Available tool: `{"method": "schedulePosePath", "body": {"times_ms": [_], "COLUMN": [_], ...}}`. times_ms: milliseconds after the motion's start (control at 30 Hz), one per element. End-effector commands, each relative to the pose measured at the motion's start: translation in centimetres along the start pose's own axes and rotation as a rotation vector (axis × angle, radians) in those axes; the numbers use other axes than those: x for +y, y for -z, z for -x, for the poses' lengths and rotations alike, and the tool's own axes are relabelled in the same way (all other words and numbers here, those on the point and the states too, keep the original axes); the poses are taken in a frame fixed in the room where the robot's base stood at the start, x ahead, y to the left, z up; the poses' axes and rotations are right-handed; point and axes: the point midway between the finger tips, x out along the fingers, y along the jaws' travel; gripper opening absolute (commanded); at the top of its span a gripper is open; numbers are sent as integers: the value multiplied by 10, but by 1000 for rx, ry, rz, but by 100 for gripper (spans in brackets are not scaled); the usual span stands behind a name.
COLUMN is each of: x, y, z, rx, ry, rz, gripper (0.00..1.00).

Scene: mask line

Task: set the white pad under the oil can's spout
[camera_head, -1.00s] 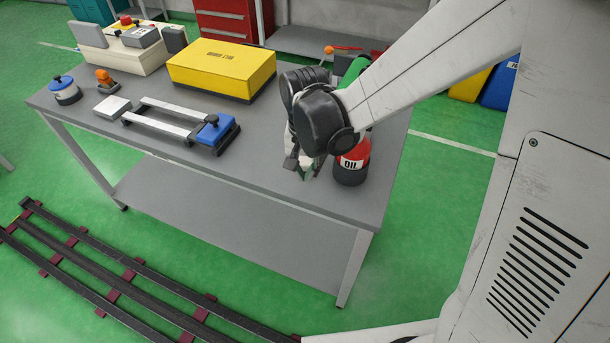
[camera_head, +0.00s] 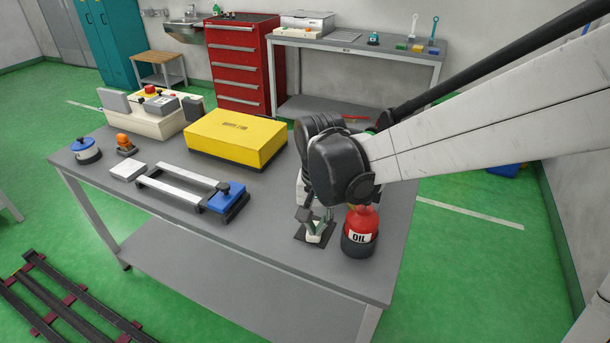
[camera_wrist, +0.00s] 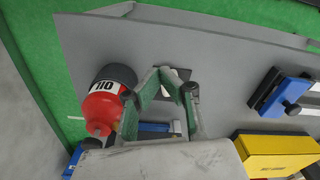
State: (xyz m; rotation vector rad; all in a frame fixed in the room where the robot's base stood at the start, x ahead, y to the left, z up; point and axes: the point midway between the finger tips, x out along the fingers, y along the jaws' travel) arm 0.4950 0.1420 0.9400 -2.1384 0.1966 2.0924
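The oil can (camera_head: 360,232), red with a black base and an OIL label, stands near the table's front right. It also shows left of my fingers in the wrist view (camera_wrist: 103,102). Its spout is mostly hidden by my arm. My gripper (camera_head: 317,222) is low over the table beside the can, on its left. A small dark square patch (camera_head: 300,236) with something white lies at the fingertips; I cannot tell whether that is the pad. A flat white block (camera_head: 127,170) lies at the table's left.
A rail frame with a blue clamp (camera_head: 227,196) and a yellow box (camera_head: 236,138) stand left of my gripper. A blue-lidded pot (camera_head: 86,151), an orange-topped piece (camera_head: 125,144) and a control box (camera_head: 152,117) are farther left. The table's front strip is clear.

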Motion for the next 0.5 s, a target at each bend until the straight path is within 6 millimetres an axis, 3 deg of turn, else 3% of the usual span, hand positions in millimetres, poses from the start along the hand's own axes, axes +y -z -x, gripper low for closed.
{"method": "schedulePosePath", "body": {"times_ms": [500], "x": [83], "y": [-35], "z": [77], "rx": [259], "ry": [80], "rz": [84], "gripper": [0]}}
